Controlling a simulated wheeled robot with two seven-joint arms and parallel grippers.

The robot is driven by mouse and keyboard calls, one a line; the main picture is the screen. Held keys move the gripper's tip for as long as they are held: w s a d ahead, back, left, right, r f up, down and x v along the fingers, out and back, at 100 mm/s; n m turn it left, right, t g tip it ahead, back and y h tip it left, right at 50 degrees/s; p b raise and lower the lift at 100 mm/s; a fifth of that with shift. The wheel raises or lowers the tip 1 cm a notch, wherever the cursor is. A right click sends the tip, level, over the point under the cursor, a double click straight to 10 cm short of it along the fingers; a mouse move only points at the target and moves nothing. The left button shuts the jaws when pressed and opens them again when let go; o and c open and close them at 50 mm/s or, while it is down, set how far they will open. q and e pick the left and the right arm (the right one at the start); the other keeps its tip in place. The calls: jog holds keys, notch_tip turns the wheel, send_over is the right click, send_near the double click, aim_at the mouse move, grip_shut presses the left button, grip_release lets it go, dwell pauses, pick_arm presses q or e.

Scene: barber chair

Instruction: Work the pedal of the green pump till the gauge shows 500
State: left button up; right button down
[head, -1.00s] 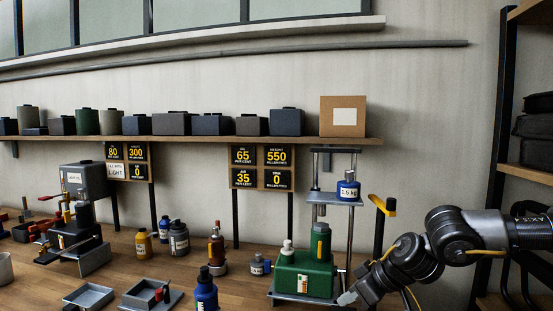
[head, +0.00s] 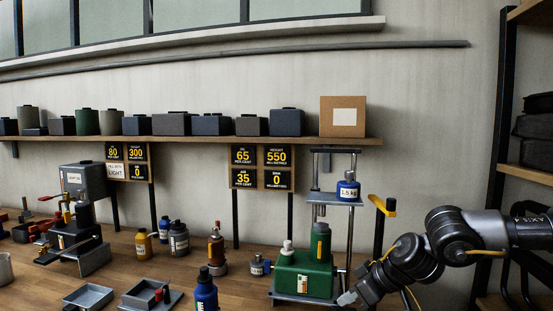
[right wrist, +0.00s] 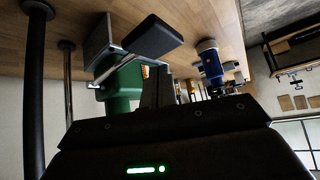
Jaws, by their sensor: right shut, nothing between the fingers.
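The green pump (head: 303,275) stands on a grey plate at the right of the bench, with a green cylinder (head: 320,242) and a white-capped neck on top. Above it, a platform (head: 333,198) on metal rods carries a blue 1.5 kg weight (head: 348,187). A sign behind reads 550 millimetres (head: 277,156); the one below it reads 0 (head: 277,180). My right gripper (head: 347,298) is shut and empty, low beside the pump's right side. In the right wrist view, a black pedal pad (right wrist: 152,37) on a metal arm lies just beyond the fingers (right wrist: 158,88); contact cannot be told.
A yellow handle (head: 384,205) stands right of the pump. A blue bottle (head: 205,292), a brown-red bottle (head: 216,250) and a small grey-blue jar (head: 259,266) stand to its left. Grey trays (head: 88,296) lie at the front left. A shelf (head: 200,140) with boxes runs above.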

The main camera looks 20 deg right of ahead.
pick_arm(q)
jog(key=shift+f, duration=0.1)
pick_arm(e)
jog(key=shift+f, duration=0.1)
dwell(0.5)
